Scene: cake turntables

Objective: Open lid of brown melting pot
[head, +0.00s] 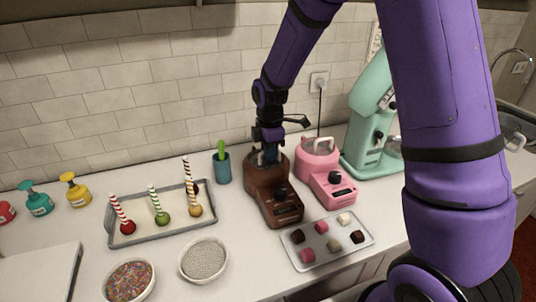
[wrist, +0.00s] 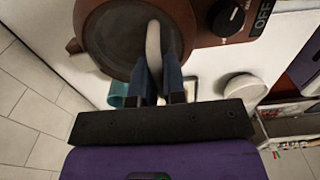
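The brown melting pot (head: 280,197) stands on the counter near the back wall, with a dial and a display on its front. Its lid (wrist: 113,38) shows in the wrist view as a dark round disc with a pale curved handle (wrist: 153,43). The lid lies level on the pot and looks seated. My gripper (head: 267,155) is directly above the pot, pointing down. In the wrist view its two fingers (wrist: 160,70) are close together, one on each side of the handle, and look shut on it. The fingers hide part of the handle.
A pink melting pot (head: 322,172) stands close at the right, with a mint stand mixer (head: 368,125) beyond. A tray of chocolates (head: 328,255) lies in front. A teal cup (head: 222,168) and a tray of candied apples (head: 148,236) are at the left.

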